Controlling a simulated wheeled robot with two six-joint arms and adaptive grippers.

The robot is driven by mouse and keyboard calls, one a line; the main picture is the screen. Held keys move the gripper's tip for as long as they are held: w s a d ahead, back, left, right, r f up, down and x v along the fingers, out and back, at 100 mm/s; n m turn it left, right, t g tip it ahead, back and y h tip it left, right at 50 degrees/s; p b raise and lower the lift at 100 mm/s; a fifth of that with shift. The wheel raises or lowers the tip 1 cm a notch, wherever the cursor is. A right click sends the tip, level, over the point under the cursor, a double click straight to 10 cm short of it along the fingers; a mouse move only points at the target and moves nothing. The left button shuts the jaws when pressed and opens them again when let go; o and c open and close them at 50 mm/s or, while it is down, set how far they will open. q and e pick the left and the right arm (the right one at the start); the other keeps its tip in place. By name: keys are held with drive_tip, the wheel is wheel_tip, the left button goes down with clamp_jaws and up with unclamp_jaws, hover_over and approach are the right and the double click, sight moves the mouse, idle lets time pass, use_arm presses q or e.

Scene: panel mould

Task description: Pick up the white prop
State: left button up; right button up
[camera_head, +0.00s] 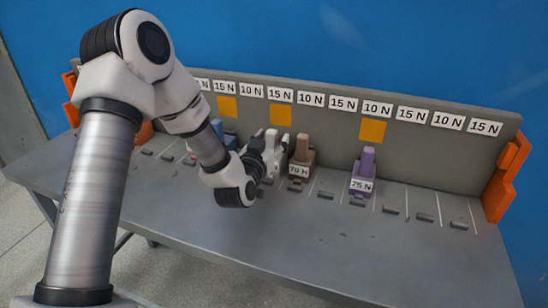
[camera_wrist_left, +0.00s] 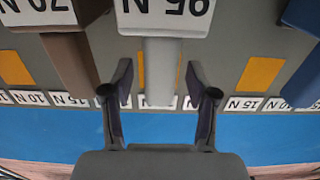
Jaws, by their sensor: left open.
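The white prop (camera_head: 271,143) stands upright on the grey bench, partly hidden behind my left gripper in the head view. In the left wrist view the white prop (camera_wrist_left: 160,58) is in the middle, with an upside-down label that reads 95 N. My left gripper (camera_head: 262,150) is open at the prop. Its two fingers (camera_wrist_left: 159,78) lie on either side of the prop's pale post, with gaps visible on both sides. My right gripper is not in view.
A brown prop (camera_head: 300,155) labelled 70 N stands close right of the white one. A blue prop (camera_head: 225,134) is to its left. A purple prop (camera_head: 363,172) labelled 75 N is farther right. Behind is a labelled back panel (camera_head: 425,148). The bench (camera_head: 330,245) front is clear.

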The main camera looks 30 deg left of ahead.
use_arm(q)
clamp_jaws()
drive_tip(key=shift+r, duration=0.15)
